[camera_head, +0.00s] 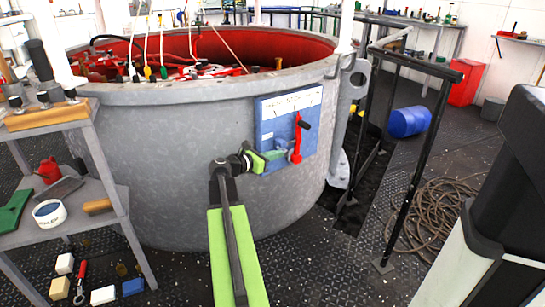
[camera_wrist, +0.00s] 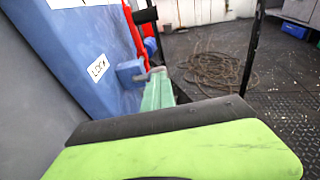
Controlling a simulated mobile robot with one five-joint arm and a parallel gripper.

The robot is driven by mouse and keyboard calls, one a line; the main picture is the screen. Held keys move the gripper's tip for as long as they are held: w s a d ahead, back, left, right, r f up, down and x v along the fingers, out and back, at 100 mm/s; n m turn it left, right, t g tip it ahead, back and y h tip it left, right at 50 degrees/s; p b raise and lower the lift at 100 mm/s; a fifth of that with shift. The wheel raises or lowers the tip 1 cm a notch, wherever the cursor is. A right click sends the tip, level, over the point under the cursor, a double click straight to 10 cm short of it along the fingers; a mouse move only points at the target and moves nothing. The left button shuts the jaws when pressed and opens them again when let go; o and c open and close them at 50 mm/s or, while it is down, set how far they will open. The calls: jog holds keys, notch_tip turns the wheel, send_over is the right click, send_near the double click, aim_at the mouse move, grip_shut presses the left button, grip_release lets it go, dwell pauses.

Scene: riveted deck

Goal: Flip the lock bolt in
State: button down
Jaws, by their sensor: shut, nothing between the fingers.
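A blue panel (camera_head: 268,110) is fixed to the side of the grey round tank, with a white label strip along its top. A red lever (camera_head: 297,140) with a black knob stands on its right half. A green bar, apparently the lock bolt (camera_head: 274,154), lies low on the panel, left of the lever's lower end; it also shows in the wrist view (camera_wrist: 157,92), beside a LOCK label. My gripper (camera_head: 258,160) is shut and empty at the panel's lower left edge, close to the bolt. I cannot tell whether they touch.
The grey tank (camera_head: 180,190) has a red interior. A metal shelf (camera_head: 100,135) with tools stands at the left. A black railing (camera_head: 415,165), a blue drum (camera_head: 409,121) and coiled rope (camera_head: 432,215) are at the right.

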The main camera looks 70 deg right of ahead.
jog(key=shift+s+d+r, duration=0.15)
jog(key=shift+s+d, duration=0.05)
jog(key=shift+s, duration=0.1)
jog(key=p+v, duration=0.2)
jog(key=v, duration=1.2)
jog(key=shift+w+a, duration=0.25)
jog(key=shift+w, duration=0.1)
